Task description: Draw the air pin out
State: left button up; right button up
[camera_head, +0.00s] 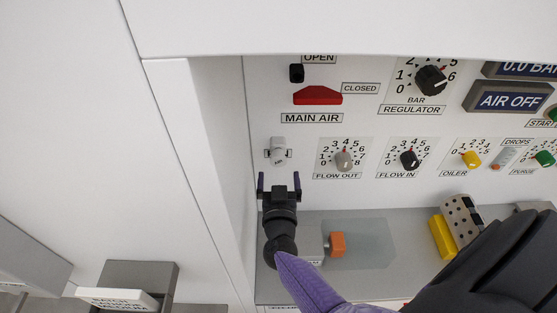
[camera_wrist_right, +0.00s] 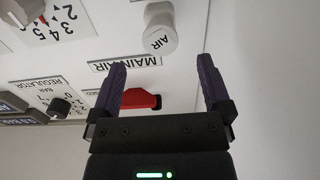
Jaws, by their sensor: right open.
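The air pin (camera_head: 278,150) is a pale grey-white knob on the white panel, below the MAIN AIR label. In the right wrist view the pin (camera_wrist_right: 160,28) is a white cylinder marked AIR, upside down, seated at the panel. My right gripper (camera_head: 279,182) is open and empty, just below the pin in the head view. In the wrist view its dark purple fingers (camera_wrist_right: 162,68) are spread, with the pin beyond their tips and between their lines. I see no contact. My left gripper is not in view.
The red main air lever (camera_head: 317,96) is above the pin, beside the CLOSED label. The FLOW OUT knob (camera_head: 343,159) is right of it. A white side wall (camera_head: 221,150) stands close at left. An orange block (camera_head: 337,244) and a yellow block (camera_head: 442,237) are on the grey ledge below.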

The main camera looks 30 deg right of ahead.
jog(key=v, duration=0.4)
dwell(0.7)
